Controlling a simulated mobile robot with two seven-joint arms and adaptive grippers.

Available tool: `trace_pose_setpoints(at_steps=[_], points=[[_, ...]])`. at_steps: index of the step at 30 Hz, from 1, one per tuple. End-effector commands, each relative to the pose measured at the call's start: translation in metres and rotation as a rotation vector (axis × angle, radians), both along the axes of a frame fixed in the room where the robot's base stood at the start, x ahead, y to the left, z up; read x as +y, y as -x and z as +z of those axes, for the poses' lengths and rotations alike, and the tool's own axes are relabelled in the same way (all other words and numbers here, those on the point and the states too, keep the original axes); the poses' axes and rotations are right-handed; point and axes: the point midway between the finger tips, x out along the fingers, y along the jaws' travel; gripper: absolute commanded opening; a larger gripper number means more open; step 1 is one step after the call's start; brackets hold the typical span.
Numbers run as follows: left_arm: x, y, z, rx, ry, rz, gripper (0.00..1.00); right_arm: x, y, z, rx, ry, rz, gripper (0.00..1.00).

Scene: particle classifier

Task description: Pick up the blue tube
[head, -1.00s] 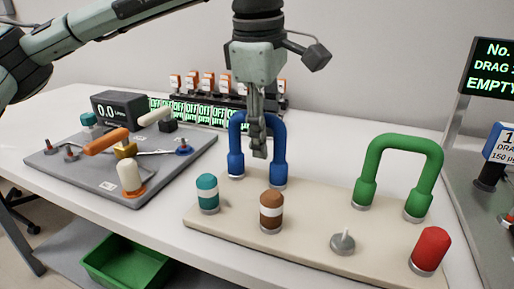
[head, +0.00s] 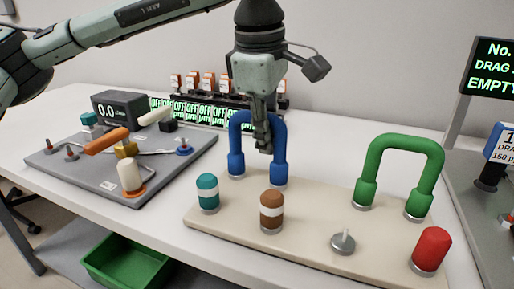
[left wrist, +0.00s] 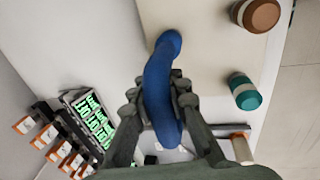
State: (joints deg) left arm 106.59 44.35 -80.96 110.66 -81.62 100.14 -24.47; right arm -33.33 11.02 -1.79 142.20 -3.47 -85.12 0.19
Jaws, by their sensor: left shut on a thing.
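The blue tube (head: 279,160) is an upside-down U standing at the back left of the beige board (head: 310,243), both ends down at the board. My left gripper (head: 263,146) points down over its top bend and is shut on it. In the left wrist view the blue tube (left wrist: 160,85) runs between the two fingers of my left gripper (left wrist: 159,95), which press on it from both sides. My right gripper is not in view.
A green tube (head: 405,145) stands on the board's right. Teal (head: 207,194), brown (head: 271,212) and red (head: 430,251) cylinders stand along the front. A grey plate (head: 85,172) with fittings lies left. A green bin (head: 125,262) is below the table.

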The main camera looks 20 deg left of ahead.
Motion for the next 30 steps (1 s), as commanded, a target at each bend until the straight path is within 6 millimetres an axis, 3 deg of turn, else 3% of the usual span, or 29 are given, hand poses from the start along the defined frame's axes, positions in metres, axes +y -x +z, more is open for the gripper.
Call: trace_pose_setpoints(at_steps=[11,17,30], points=[[0.000,-0.001,0.009,-0.002,0.001,0.000,0.00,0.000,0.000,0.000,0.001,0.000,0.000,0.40],[-0.001,-0.001,0.040,-0.003,0.002,-0.001,0.00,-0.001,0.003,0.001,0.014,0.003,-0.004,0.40],[0.091,0.012,0.096,-0.002,0.002,0.003,0.00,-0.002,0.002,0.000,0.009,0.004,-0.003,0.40]])
